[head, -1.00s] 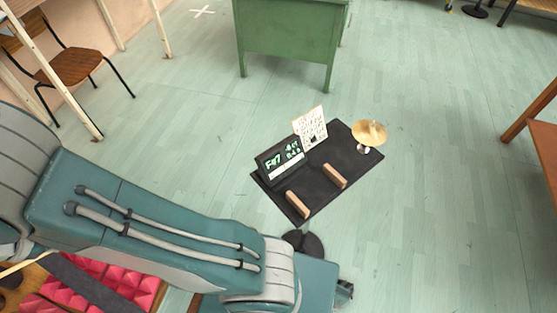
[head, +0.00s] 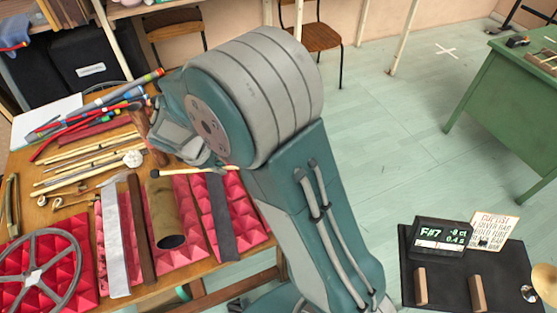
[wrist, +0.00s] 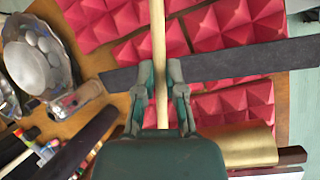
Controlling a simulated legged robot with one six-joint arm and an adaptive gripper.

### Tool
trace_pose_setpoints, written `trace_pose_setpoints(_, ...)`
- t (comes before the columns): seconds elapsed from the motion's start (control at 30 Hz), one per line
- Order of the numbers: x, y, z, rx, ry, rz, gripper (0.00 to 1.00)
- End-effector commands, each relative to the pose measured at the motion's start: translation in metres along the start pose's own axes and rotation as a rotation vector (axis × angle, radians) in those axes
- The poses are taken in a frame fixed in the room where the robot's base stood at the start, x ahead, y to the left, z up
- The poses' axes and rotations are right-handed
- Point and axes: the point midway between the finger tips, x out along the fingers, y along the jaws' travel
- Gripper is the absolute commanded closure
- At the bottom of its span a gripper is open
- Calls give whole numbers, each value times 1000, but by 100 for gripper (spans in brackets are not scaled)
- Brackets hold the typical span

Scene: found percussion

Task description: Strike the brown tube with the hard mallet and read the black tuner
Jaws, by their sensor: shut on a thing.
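The brown tube (head: 166,222) lies on pink foam on the wooden table, its open end toward me; a gold-brown tube (wrist: 245,148) shows at lower right in the wrist view. My gripper (wrist: 160,98) is shut on a pale wooden mallet handle (wrist: 158,30), which runs out of the wrist view. In the head view the mallet (head: 153,173) has a small dark head near the tube's far end. I cannot tell if they touch. The black tuner (head: 441,236) stands on a dark stand at right, its green display showing F#7, -8 ct and what looks like 0.4 s.
A grey bar (head: 116,245), a dark brown bar (head: 141,240) and a dark slate bar (head: 221,220) lie beside the tube. A spoked wheel (head: 38,268) is at front left. Several sticks lie behind. A handwritten card (head: 490,232) and cymbal (head: 547,284) are by the tuner.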

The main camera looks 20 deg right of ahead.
Motion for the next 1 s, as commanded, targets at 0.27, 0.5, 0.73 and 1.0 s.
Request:
trace_pose_setpoints(0.27,1,4,0,3,0,-1,100)
trace_pose_setpoints(0.5,2,30,-12,5,-1,-2,100)
trace_pose_setpoints(0.73,3,46,-18,5,-1,-2,100)
trace_pose_setpoints(1.0,3,46,-18,4,-1,-2,100)
